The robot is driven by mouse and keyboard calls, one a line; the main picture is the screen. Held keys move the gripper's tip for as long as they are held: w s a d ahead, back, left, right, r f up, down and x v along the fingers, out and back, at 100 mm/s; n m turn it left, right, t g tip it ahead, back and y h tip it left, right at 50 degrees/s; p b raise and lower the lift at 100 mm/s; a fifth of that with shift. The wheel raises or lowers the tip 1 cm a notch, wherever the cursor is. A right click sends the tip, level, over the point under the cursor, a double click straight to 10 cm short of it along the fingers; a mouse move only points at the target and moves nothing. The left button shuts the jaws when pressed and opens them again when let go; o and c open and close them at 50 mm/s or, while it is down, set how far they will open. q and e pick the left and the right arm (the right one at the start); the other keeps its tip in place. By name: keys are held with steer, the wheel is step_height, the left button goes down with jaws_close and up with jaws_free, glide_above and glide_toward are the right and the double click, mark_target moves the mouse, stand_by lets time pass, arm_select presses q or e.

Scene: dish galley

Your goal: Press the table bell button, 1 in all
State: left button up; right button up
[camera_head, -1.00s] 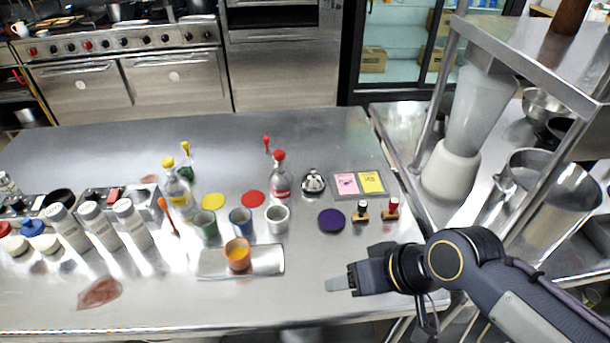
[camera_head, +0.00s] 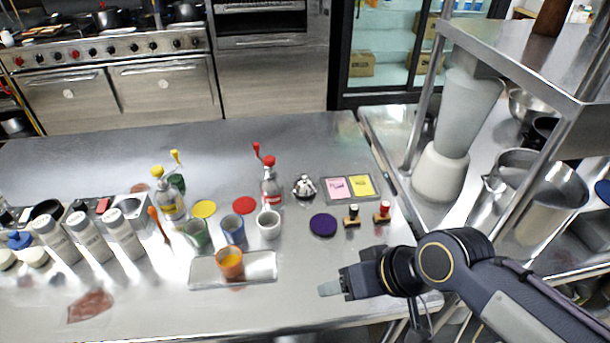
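The table bell (camera_head: 304,186) is a small silver dome with a dark base. It stands on the steel table, left of the tray with pink and yellow notes and right of the red-capped bottle. My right gripper (camera_head: 330,289) is over the near right part of the table, its fingers pointing left, well short of the bell and apart from it. I see its fingers edge-on, so I cannot tell if they are open or shut. My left gripper is not in view.
Between gripper and bell lie a purple disc (camera_head: 323,224) and two small stamps (camera_head: 352,216). Cups, a tray (camera_head: 262,265) with an orange cup (camera_head: 230,263), and bottles (camera_head: 271,183) stand to the left. A metal shelf (camera_head: 500,55) and blender (camera_head: 455,130) rise on the right.

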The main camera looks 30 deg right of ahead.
jaws_close()
stand_by(1.5)
